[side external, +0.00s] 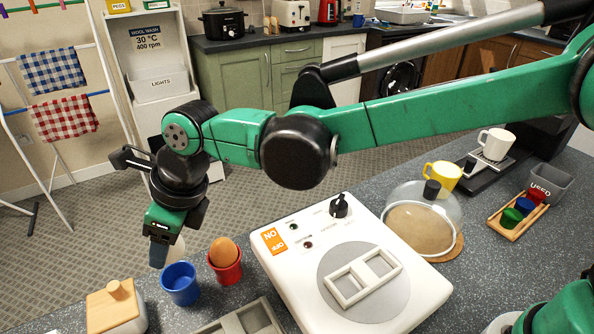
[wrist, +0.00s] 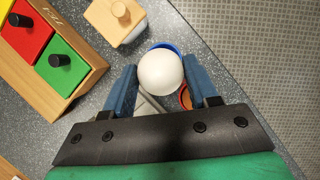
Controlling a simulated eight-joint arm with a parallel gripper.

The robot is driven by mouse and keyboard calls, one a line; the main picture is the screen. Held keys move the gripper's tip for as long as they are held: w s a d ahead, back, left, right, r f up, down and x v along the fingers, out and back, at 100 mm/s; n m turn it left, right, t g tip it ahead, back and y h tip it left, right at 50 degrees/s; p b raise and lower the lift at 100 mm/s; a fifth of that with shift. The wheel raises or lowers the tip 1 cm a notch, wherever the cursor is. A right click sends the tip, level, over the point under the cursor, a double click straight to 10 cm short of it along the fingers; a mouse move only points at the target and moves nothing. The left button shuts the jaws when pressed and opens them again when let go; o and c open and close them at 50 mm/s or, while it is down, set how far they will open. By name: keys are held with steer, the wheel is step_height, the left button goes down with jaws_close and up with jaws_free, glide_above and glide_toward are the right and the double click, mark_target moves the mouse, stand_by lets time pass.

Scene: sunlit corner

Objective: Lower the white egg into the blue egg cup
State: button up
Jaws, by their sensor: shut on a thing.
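The white egg (wrist: 160,72) is between the two blue fingers of my gripper (wrist: 157,92) in the wrist view. The blue egg cup (side external: 180,284) stands on the counter, just below and slightly right of the gripper in the side view. In the wrist view its blue rim (wrist: 163,46) peeks out behind the egg, which hides most of the cup. The egg appears above the cup, and whether they touch is not clear.
A red egg cup (side external: 226,273) holding a brown egg (side external: 223,252) stands close beside the blue cup. A wooden-lidded box (side external: 116,308) stands at the left near the counter edge. A white device (side external: 355,290) with a knob is to the right. A glass dome (side external: 425,215) stands further back.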

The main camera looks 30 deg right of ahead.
mark_target(179, 265)
stand_by(0.3)
steer(key=shift+f, duration=0.95)
steer(key=shift+f, duration=1.9)
stand_by(0.6)
steer(key=o, duration=0.9)
